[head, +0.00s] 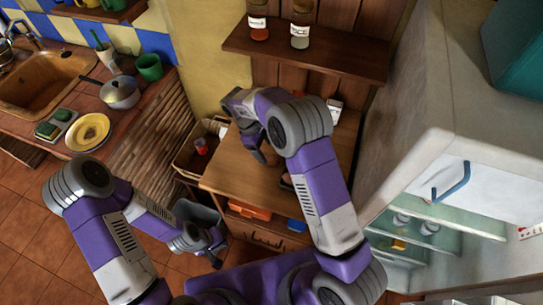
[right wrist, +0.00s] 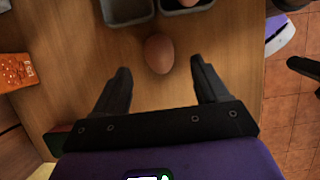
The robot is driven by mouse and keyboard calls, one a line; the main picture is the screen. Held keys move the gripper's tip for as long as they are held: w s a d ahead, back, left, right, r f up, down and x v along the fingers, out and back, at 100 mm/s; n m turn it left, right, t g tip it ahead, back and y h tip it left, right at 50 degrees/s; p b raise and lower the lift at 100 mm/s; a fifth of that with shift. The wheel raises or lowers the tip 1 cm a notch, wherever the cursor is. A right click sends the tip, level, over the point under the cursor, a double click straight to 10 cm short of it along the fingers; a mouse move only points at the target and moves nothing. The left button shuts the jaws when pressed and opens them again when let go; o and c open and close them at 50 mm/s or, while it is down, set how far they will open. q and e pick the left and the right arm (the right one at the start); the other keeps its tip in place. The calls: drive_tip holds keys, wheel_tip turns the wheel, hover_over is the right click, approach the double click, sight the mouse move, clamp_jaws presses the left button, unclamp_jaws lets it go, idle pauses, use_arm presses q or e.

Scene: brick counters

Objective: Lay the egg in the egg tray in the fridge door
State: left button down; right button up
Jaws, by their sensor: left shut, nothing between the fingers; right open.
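A brown egg (right wrist: 159,53) lies on the wooden table top (right wrist: 75,60) in the right wrist view. My right gripper (right wrist: 160,74) is open above the table, with the egg just beyond and between its fingertips, not gripped. In the head view the right arm reaches over the table, and I cannot clearly make out the egg. My left gripper (head: 213,256) is shut and empty, low at the table's left front. The white fridge (head: 395,165) stands at the right, with glass shelves (head: 450,213) showing inside. I cannot make out the egg tray in its door.
Two grey containers (right wrist: 130,13) sit just past the egg; one holds something brownish. An orange box (right wrist: 16,71) lies at the left of the wrist view. A wall shelf (head: 300,48) with bottles hangs above the table. A counter with sink and pot (head: 120,93) is at left.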

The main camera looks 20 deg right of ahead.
sight(271, 157)
drive_tip(key=x, duration=0.5)
drive_tip(key=shift+d, duration=0.15)
drive_tip(key=c, duration=0.8)
